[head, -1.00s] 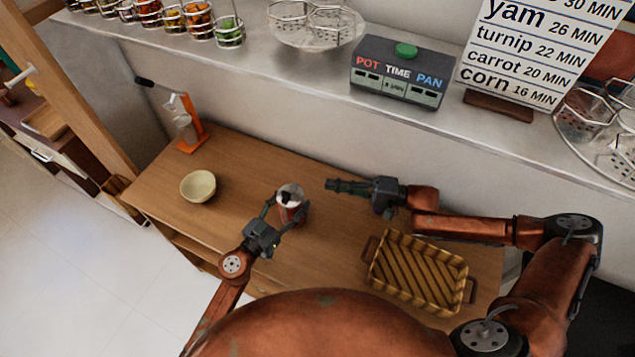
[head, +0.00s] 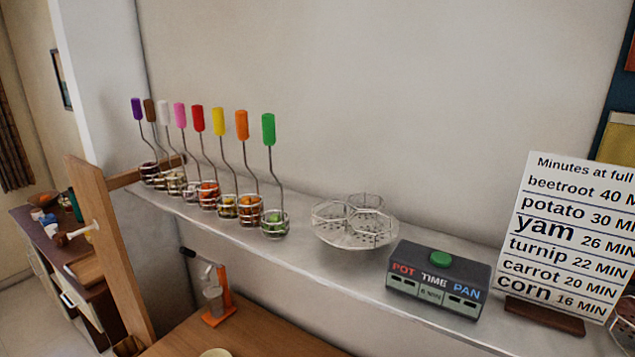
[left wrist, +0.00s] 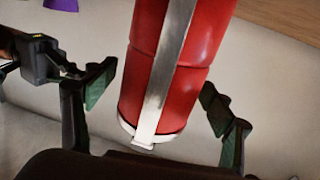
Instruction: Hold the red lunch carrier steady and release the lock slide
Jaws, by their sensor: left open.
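The red lunch carrier (left wrist: 185,85) stands large in the left wrist view, with a pale metal strap (left wrist: 165,75) along its side and a whitish rim at its lower end in the picture. The strap ends in a small tab there; I cannot tell whether this is the lock slide. My left gripper (left wrist: 157,92) is open, with one finger on each side of the carrier and visible gaps between. Part of my right gripper (left wrist: 45,62) shows at the left edge; its fingertips are unclear. The head view shows neither gripper nor the carrier.
In the head view, a shelf (head: 330,288) holds several wire baskets with coloured handles, a perforated steamer (head: 355,225), a timer box (head: 438,280) and a cooking-times sign (head: 565,235). Below, an orange device (head: 217,300) stands on the wooden table (head: 260,335).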

